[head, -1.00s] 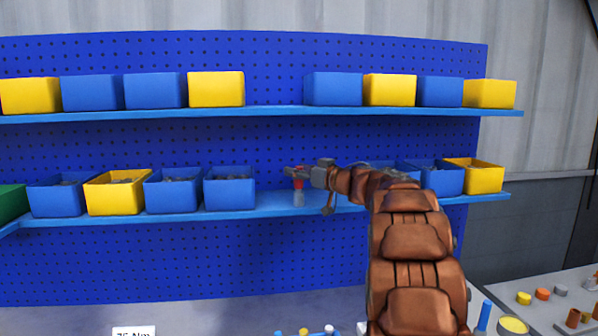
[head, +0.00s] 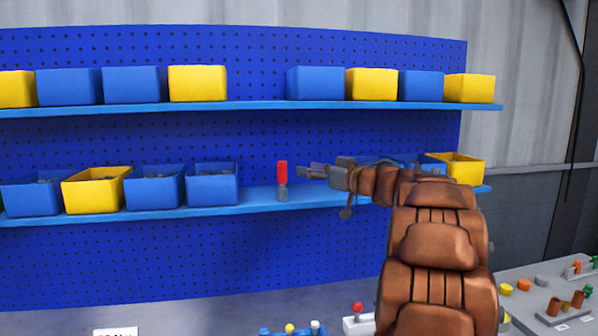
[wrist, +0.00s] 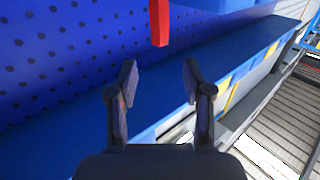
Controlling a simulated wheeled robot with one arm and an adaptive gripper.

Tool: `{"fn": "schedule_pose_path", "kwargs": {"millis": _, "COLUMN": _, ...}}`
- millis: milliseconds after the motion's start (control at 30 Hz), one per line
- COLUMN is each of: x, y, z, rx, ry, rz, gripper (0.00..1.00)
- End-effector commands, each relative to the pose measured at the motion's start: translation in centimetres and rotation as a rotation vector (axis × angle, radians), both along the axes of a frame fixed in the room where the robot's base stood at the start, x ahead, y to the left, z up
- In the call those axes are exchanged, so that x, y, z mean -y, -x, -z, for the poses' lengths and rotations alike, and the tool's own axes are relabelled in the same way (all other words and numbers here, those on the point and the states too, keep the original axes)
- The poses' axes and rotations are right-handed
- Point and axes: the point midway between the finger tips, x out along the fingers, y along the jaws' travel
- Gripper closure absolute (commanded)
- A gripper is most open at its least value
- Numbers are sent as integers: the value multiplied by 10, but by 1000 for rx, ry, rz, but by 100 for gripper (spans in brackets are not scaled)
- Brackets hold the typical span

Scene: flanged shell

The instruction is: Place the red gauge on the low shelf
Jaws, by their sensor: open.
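The red gauge (head: 282,173), red above and grey below, stands upright on the low shelf (head: 258,197), in the gap right of the blue bins. In the wrist view its red part (wrist: 158,22) shows at the top edge, beyond my fingertips; the rest is cut off. My gripper (head: 303,171) is just right of the gauge in the head view, apart from it. In the wrist view my gripper (wrist: 160,80) is open, with nothing between the fingers.
A blue bin (head: 212,184) stands left of the gauge, and a yellow bin (head: 460,168) stands at the shelf's right end. The upper shelf (head: 250,106) with bins runs above. A blue pegboard (head: 200,265) is behind. My arm hides part of the low shelf.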

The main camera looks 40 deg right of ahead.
Motion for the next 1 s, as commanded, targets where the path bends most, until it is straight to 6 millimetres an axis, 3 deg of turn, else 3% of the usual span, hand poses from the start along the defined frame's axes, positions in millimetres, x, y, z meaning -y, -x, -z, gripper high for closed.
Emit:
{"fn": "schedule_pose_path", "kwargs": {"millis": 233, "x": 3, "y": 14, "z": 1, "rx": 0, "ry": -1, "rz": 0, "gripper": 50}}
{"fn": "schedule_pose_path", "kwargs": {"millis": 567, "x": 0, "y": 9, "z": -4, "rx": 12, "ry": 5, "rz": 23, "gripper": 50}}
{"fn": "schedule_pose_path", "kwargs": {"millis": 800, "x": -4, "y": -13, "z": -30, "rx": 76, "ry": 44, "rz": 228, "gripper": 50}}
{"fn": "schedule_pose_path", "kwargs": {"millis": 1000, "x": -7, "y": -16, "z": -28, "rx": 51, "ry": 47, "rz": 439, "gripper": 50}}
